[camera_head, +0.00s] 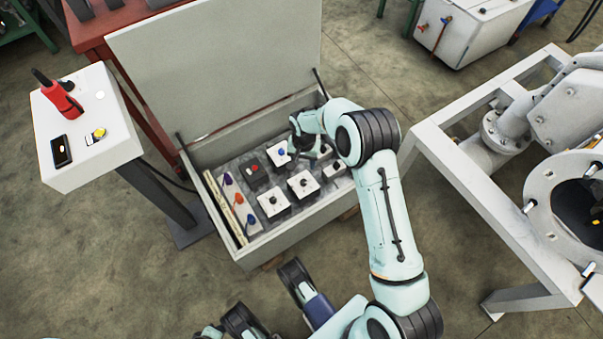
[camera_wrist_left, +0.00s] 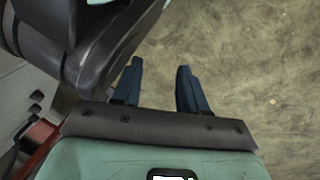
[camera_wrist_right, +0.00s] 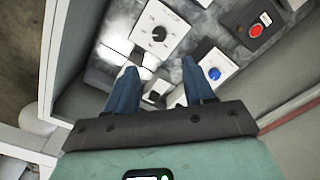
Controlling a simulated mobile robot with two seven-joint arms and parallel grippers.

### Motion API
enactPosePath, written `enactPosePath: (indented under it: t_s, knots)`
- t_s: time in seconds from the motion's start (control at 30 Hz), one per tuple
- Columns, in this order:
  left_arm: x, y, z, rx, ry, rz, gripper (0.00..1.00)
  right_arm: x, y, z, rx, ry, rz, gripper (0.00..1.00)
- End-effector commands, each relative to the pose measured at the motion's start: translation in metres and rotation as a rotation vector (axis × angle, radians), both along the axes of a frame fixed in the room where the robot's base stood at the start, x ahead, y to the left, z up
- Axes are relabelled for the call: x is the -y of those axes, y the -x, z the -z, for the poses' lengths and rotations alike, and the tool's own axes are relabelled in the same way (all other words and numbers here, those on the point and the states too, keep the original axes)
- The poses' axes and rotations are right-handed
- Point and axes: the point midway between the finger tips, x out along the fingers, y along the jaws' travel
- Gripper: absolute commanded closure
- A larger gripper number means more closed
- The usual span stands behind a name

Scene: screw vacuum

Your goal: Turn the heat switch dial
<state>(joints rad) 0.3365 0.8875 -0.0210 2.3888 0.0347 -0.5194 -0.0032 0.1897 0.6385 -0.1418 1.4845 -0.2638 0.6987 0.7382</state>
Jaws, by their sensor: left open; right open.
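An open grey control box (camera_head: 262,247) holds several small switch units. White units with black dials (camera_head: 272,202) (camera_head: 303,184) stand in its front row. A white unit with a blue knob (camera_head: 281,152) is at the back. I cannot tell which one is the heat switch. My right gripper (camera_wrist_right: 159,66) is open inside the box, above the back right units. In the right wrist view a white unit with a black dial (camera_wrist_right: 158,33) lies just beyond the fingertips, and the blue knob (camera_wrist_right: 213,73) is beside the right finger. My left gripper (camera_wrist_left: 160,65) is open and empty over the floor.
The raised lid (camera_head: 220,60) stands behind the box. A red-button unit (camera_head: 254,170) and a panel of coloured knobs (camera_head: 237,200) sit at the left. A white pedestal (camera_head: 85,165) stands left; a white metal frame (camera_head: 450,165) stands right.

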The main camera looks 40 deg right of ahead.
Motion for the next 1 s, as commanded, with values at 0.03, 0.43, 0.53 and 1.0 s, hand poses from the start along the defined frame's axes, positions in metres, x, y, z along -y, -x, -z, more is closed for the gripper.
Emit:
enactPosePath:
  t_s: [0.03,0.43,0.53,1.0]
  knots:
    - [0.000,0.003,0.003,-0.009,0.000,-0.001,0.57,0.000,0.000,0.006,-0.001,0.000,0.000,0.47]
    - [-0.006,0.046,0.034,-0.154,0.009,-0.015,0.57,0.000,0.001,0.086,-0.005,-0.001,0.001,0.47]
    - [-0.008,0.057,0.039,-0.189,0.011,-0.018,0.57,0.000,0.001,0.104,-0.003,-0.001,0.001,0.47]
    - [-0.010,0.075,0.044,-0.247,0.014,-0.024,0.57,0.000,0.001,0.131,-0.001,0.000,0.001,0.47]
